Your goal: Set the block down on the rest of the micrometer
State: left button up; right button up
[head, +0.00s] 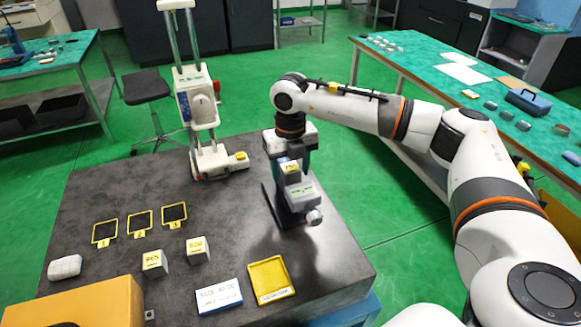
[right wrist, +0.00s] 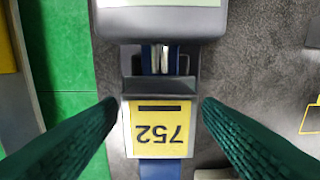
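The micrometer (head: 302,192) stands on the dark stone table. A pale block with a yellow top label (head: 291,168) is at its upper part, below my right gripper (head: 290,148). In the right wrist view the block (right wrist: 158,132) reads "752" upside down and sits at the rest, close to the dark measuring part of the micrometer (right wrist: 158,88). The green fingers of my right gripper (right wrist: 158,108) are spread on both sides of the block, with a visible gap each side. The block's underside is hidden, so its contact with the rest cannot be seen. My left gripper is out of view.
Two labelled blocks (head: 154,263) (head: 198,250), three yellow frames (head: 141,223), a white card (head: 219,296) and a yellow tray (head: 270,279) lie on the table. A taller instrument (head: 205,120) stands behind at left. An orange box (head: 85,305) is at the front left.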

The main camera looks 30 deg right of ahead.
jog(key=shift+r, duration=0.5)
notch_tip(320, 180, up, 11)
jog(key=b, duration=0.3)
